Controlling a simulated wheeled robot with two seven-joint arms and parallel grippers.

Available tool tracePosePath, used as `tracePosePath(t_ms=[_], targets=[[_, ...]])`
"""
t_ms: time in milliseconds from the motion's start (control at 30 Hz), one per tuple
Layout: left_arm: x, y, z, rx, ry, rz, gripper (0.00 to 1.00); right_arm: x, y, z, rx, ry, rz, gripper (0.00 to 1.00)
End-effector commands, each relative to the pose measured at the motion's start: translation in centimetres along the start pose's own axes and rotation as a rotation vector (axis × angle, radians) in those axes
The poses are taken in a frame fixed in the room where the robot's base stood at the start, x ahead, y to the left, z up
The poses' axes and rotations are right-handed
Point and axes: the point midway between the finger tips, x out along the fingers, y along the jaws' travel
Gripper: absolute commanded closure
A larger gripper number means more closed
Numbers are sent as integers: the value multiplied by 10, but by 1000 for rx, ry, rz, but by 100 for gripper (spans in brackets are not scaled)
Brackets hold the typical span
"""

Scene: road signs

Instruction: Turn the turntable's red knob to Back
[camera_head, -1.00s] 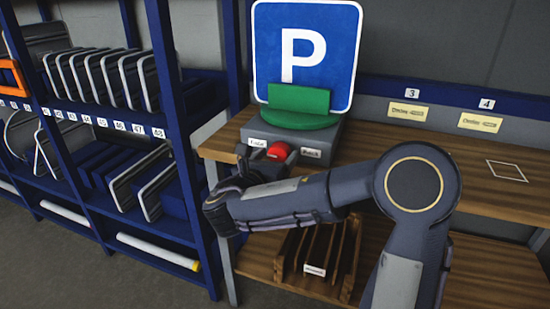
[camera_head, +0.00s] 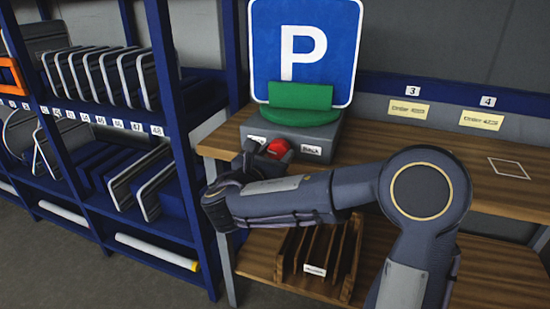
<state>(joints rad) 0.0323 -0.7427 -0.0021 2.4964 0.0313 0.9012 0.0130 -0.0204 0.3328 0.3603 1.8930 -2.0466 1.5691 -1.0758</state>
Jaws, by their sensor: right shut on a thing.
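The turntable (camera_head: 322,137) is a grey box with a green holder (camera_head: 300,97) on top, at the back left of the wooden table. A blue parking sign (camera_head: 335,60) with a white P stands upright in the holder, its face towards me. The red knob (camera_head: 278,148) is on the box's front, left of a label reading Back (camera_head: 311,150). A second label left of the knob is mostly hidden by my gripper. My right gripper (camera_head: 262,150) is at the knob and shut on it; its fingertips are partly hidden. My left gripper is not in view.
A blue rack (camera_head: 170,110) with several grey-edged panels stands close on the left. A wooden slotted rack (camera_head: 318,268) sits on the table's lower shelf. Labels 3 and 4 mark the back rail. The tabletop (camera_head: 420,160) at right is clear.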

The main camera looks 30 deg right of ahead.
Motion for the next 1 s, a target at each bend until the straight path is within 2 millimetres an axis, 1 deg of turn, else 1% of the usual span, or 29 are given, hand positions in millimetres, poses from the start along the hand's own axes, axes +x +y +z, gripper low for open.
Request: tracePosePath(t_ms=[33,567,1000], targets=[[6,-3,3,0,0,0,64,0,-1,-3,43,3,0,74],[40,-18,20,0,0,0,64,0,-2,-4,543,47,6,74],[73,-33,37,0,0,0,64,0,-3,-5,960,83,12,75]])
